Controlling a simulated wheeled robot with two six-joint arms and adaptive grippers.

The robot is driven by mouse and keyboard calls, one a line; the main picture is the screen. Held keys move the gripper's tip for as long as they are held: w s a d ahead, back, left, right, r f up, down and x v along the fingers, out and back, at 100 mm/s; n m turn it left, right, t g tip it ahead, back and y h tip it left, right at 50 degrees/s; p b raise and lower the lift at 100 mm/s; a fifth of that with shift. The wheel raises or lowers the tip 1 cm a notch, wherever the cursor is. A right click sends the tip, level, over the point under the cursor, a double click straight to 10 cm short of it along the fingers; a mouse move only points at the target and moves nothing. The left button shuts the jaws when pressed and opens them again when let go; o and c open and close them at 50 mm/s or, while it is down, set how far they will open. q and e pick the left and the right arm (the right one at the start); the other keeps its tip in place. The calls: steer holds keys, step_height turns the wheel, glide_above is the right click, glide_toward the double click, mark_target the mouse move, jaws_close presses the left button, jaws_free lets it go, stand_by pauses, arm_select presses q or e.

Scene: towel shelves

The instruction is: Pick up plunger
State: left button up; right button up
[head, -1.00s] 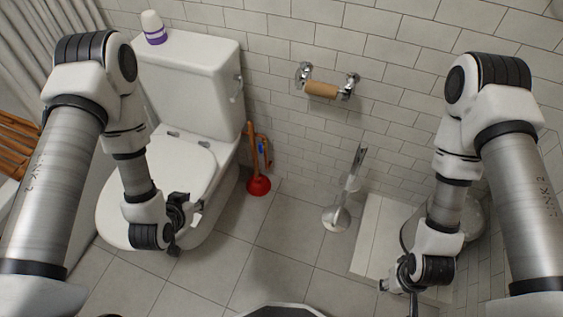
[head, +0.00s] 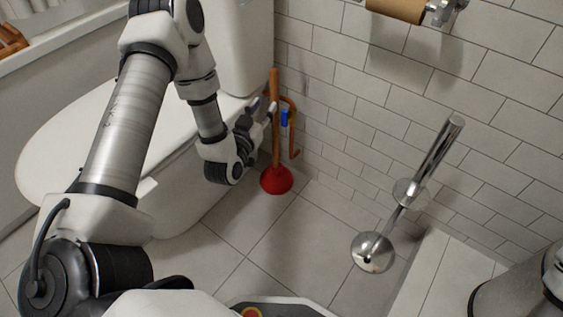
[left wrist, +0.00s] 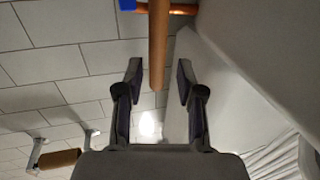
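The plunger has a wooden handle (head: 275,110) and a red rubber cup (head: 277,180). It stands upright on the floor between the toilet and the tiled wall. My left gripper (head: 264,108) is at the upper part of the handle. In the left wrist view, the handle (left wrist: 158,45) reaches in from the top between the two open fingers (left wrist: 157,82), with a gap on each side. My right gripper is not in view.
The white toilet (head: 110,130) stands close on the left. An orange-brown pipe with a blue part (head: 284,119) is right behind the plunger. A chrome stand (head: 373,251) is on the right, with open floor between.

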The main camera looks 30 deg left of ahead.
mark_target(273, 94)
arm_select(q)
steer(key=w+b, duration=0.1)
steer(key=w, duration=0.1)
steer(key=w+b, duration=0.1)
steer(key=w, duration=0.2)
steer(key=w+a+b, duration=0.1)
steer(key=w+b, duration=0.1)
steer(key=shift+w+r, duration=0.1)
steer(key=shift+w, duration=0.05)
steer(key=shift+r, duration=0.15)
jaws_close()
